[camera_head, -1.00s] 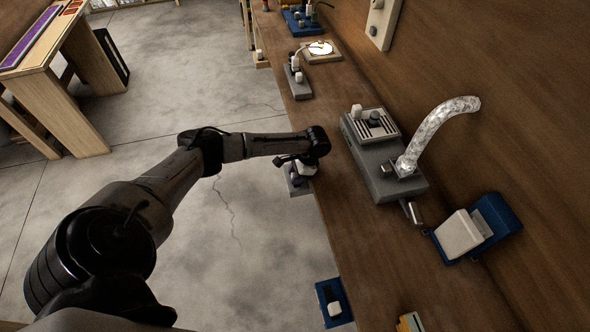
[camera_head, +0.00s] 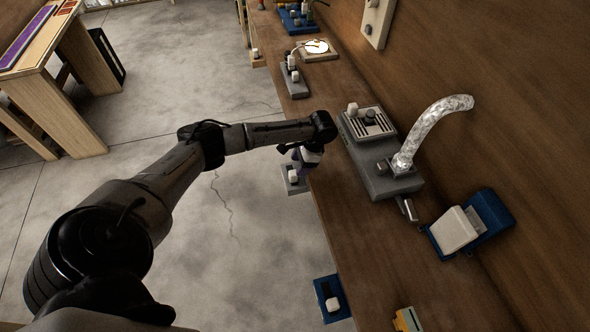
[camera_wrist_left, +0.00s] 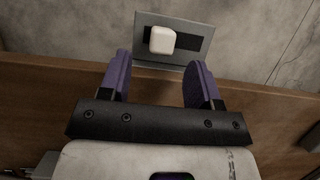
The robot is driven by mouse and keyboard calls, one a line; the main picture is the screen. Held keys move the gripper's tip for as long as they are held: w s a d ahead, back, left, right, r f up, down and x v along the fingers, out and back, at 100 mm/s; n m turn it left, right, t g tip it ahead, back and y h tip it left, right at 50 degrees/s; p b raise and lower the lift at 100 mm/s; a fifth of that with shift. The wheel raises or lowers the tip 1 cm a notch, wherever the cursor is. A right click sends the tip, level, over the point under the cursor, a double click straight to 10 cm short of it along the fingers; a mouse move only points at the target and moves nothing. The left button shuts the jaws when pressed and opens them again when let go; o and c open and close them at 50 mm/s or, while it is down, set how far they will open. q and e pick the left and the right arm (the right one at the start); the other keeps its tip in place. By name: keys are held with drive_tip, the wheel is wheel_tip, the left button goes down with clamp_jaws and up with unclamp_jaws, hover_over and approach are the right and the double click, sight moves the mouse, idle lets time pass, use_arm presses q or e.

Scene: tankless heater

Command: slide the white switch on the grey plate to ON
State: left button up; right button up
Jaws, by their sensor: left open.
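The grey plate (camera_head: 301,187) is fixed at the bench's front side, low beside my left gripper. In the left wrist view the plate (camera_wrist_left: 185,27) has a dark slot, and the white switch (camera_wrist_left: 162,40) sits toward the slot's left end. The switch (camera_head: 293,177) also shows in the head view, just below the gripper. My left gripper (camera_head: 304,160) is open, its purple fingers spread; in the wrist view the gripper (camera_wrist_left: 158,72) lies just below the switch and appears apart from it. No ON marking is readable. My right gripper is out of view.
The wooden bench (camera_head: 345,225) carries a grey heater box (camera_head: 393,182) with a silver hose, close to the right of my gripper. A blue and white rocker device (camera_head: 455,230) lies farther right. A blue plate (camera_head: 326,290) is on the bench front below. The floor at left is open.

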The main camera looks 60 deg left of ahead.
use_arm(q)
drive_tip(key=p+v, duration=0.1)
drive_tip(key=v, duration=0.7)
drive_tip(key=shift+d, duration=0.1)
idle(0.4)
